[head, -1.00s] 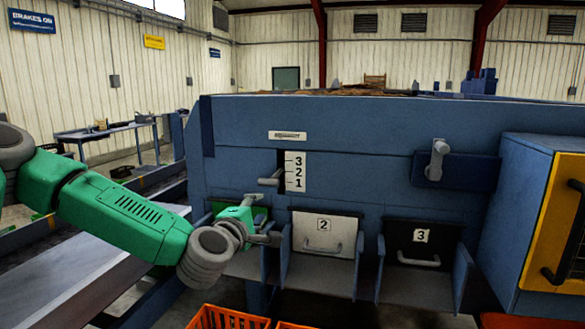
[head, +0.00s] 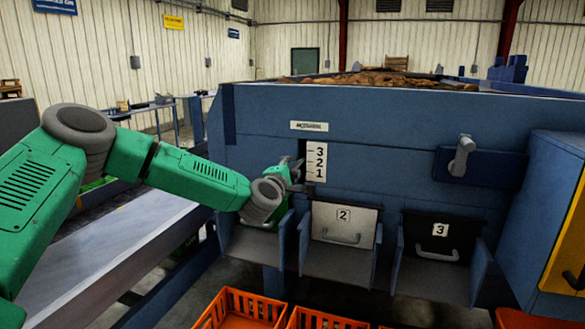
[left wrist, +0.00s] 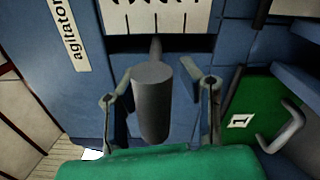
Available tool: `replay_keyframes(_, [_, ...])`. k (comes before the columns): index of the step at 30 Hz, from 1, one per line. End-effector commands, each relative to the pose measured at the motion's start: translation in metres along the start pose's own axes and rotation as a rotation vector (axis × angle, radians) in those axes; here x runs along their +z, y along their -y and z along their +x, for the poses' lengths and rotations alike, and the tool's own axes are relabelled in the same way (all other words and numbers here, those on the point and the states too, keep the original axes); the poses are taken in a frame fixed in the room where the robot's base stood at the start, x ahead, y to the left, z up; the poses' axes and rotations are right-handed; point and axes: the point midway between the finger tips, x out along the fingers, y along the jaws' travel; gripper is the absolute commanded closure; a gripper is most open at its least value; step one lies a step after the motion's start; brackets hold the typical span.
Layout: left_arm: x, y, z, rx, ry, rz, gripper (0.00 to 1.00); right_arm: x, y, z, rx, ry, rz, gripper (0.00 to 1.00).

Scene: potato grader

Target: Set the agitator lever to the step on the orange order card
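The agitator lever is a grey round handle (left wrist: 152,105) in the left wrist view. It sticks out of a dark slot beside the white scale plate (head: 317,162), which reads 3, 2, 1 from top to bottom. My left gripper (head: 293,178) is at the slot, low beside the scale, and mostly hides the lever in the head view. In the left wrist view my left gripper (left wrist: 160,88) is open, with one finger on each side of the handle and visible gaps. I see no orange order card. My right gripper is not in view.
Below are chutes: a white door marked 2 (head: 343,218), a black door marked 3 (head: 440,234) and a green door marked 1 (left wrist: 249,112). Another grey handle (head: 461,155) is at right. Orange crates (head: 243,309) stand on the floor below.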

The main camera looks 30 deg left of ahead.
Motion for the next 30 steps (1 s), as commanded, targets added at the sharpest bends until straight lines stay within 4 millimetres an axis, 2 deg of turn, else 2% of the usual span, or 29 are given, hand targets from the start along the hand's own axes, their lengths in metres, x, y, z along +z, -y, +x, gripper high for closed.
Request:
replay_keyframes(10, [0.006,-0.001,0.003,0.001,0.002,0.004,0.67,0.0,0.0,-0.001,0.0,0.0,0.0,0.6])
replay_keyframes(12, [0.004,0.0,0.003,0.001,0.002,0.003,0.92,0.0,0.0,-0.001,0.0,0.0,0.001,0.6])
replay_keyframes(13, [0.004,0.0,0.003,0.001,0.001,0.003,1.0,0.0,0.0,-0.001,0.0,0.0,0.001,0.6])
replay_keyframes(20, [0.001,-0.005,0.004,0.003,0.0,0.0,1.0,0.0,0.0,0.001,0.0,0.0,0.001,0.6])
replay_keyframes(27, [0.007,-0.049,0.012,0.012,-0.005,-0.002,1.0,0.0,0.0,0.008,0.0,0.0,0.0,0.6])
replay_keyframes(30, [0.009,-0.059,0.015,0.014,-0.006,-0.002,1.0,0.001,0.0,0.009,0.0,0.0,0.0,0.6])
